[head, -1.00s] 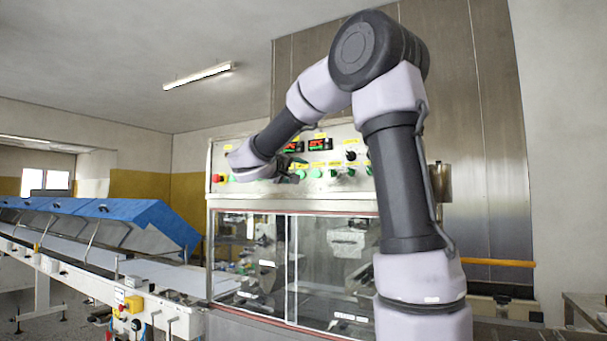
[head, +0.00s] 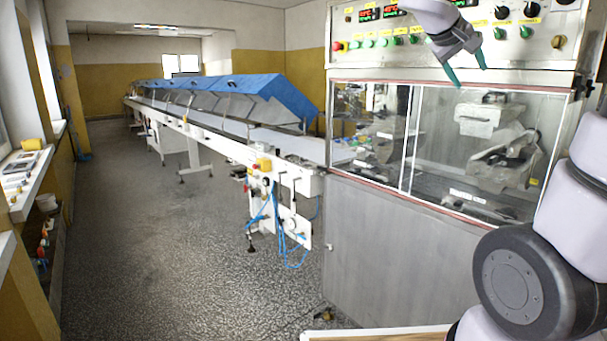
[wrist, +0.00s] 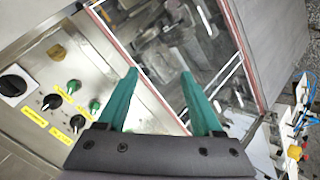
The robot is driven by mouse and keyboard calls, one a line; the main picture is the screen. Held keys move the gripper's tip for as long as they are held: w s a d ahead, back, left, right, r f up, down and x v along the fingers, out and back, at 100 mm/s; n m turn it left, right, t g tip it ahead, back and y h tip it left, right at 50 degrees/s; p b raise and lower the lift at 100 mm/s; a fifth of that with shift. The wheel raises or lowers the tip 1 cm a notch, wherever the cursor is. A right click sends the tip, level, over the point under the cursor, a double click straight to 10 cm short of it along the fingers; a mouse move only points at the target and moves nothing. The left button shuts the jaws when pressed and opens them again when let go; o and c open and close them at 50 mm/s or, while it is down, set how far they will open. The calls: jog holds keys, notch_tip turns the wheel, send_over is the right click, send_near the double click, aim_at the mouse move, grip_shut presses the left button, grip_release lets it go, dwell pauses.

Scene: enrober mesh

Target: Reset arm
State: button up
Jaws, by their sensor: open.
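My gripper (head: 467,77) is open and empty, with two green fingers pointing down. In the head view it hangs at the upper right, in front of the lower edge of the machine's control panel (head: 555,38). My arm comes in from the right side of that view. In the wrist view the two green fingertips (wrist: 160,72) are apart with nothing between them. Behind them show the enrober's clear window (wrist: 190,50) and, to the left, the panel with its knobs.
The enrober's grey cabinet (head: 400,262) fills the right centre. A long conveyor with blue covers (head: 255,86) runs back to the left. A wooden edge (head: 375,333) shows at the bottom. The speckled floor (head: 160,250) at left is clear. A sill with items (head: 22,168) lines the left wall.

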jog(key=s+a+f+m+y, duration=0.1)
jog(key=s+a+f+y, duration=0.3)
jog(key=s, duration=0.4)
jog(key=s+a+f+m+t+y, duration=0.1)
jog(key=s+a+f+m+y, duration=0.1)
jog(key=s+a+f+y, duration=0.3)
jog(key=shift+s+a+y, duration=1.2)
jog(key=shift+s+a, duration=0.35)
jog(key=shift+a, duration=0.7)
